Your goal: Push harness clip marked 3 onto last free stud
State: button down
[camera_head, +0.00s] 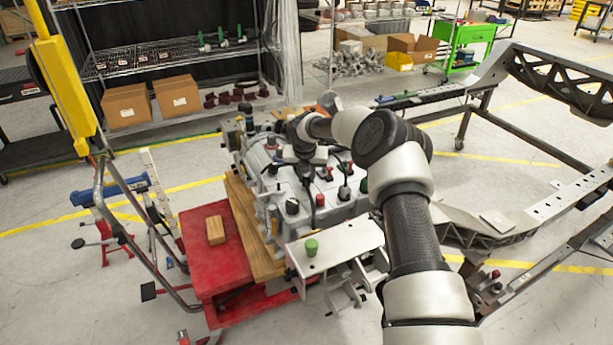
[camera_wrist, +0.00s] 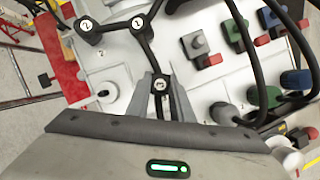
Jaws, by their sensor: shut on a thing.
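In the wrist view, my gripper (camera_wrist: 161,92) is shut on a dark harness clip (camera_wrist: 160,84) with a round white label. I cannot read its number for certain. A black harness cable (camera_wrist: 149,52) runs from it up to two other labelled clips, one at the top middle (camera_wrist: 137,22) and one farther left (camera_wrist: 87,24). The grey housing (camera_wrist: 110,75) lies below them. Whether the held clip touches a stud is hidden by the fingers. In the head view, my gripper (camera_head: 304,158) is over the housing (camera_head: 275,185); the clip is too small to tell there.
Red, green and blue connectors and black cables stand on the housing, right of my gripper in the wrist view, including a green connector (camera_wrist: 264,97). A red cart (camera_head: 205,265) stands left.

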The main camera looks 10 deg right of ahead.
jog(key=shift+f+b, duration=0.4)
jog(key=shift+f, duration=0.2)
jog(key=c, duration=1.5)
grip_release()
jog(key=shift+r, duration=0.1)
jog(key=shift+r+p, duration=1.9)
jog(key=shift+r, duration=1.15)
